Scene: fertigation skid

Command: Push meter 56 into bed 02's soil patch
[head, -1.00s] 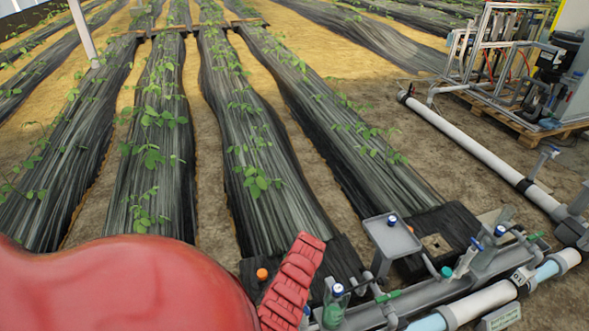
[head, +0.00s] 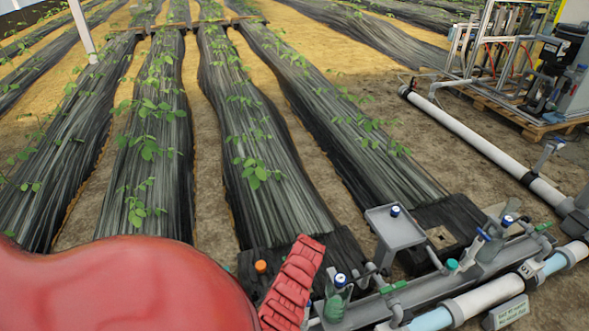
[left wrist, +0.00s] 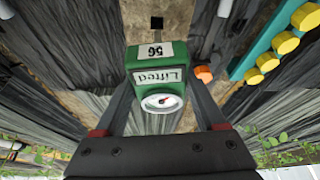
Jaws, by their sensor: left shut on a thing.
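In the head view, a pale square soil patch (head: 440,238) lies in the black cover at the near end of the right-hand bed. No bed number is readable. The held meter cannot be made out in the head view. My right gripper is not in view.
An orange cap (head: 261,267) sits on the black cover left of the soil patch. A grey tray stand (head: 397,228) stands close beside the patch. Grey and white pipes (head: 480,299) with bottles run along the front right. A teal bar with yellow knobs (left wrist: 272,42) shows in the left wrist view.

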